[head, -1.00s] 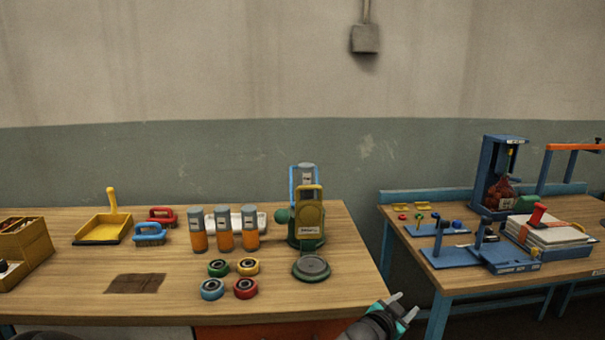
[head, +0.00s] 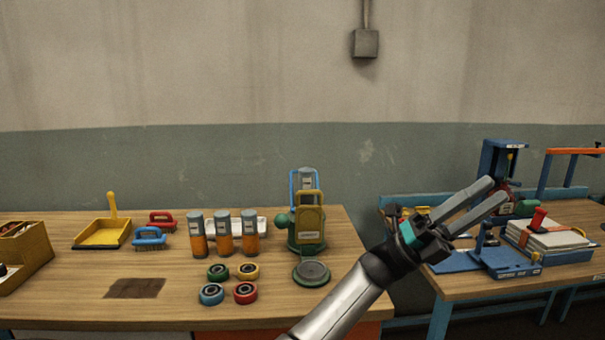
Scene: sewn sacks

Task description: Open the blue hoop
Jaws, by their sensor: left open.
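A thin blue hoop (head: 293,187) stands upright on a green stand (head: 306,244) at the right end of the left table. It rises around a grey-topped canister (head: 306,179), with a yellow plate (head: 310,218) in front hiding its lower part. I cannot tell how it is fastened. My left gripper (head: 497,192) is open and empty. It is to the right of the hoop and apart from it, its fingers pointing up and right in front of the right table. My right gripper is out of view.
The right table (head: 560,285) holds blue fixtures and a paper stack (head: 549,236). A gap separates the tables.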

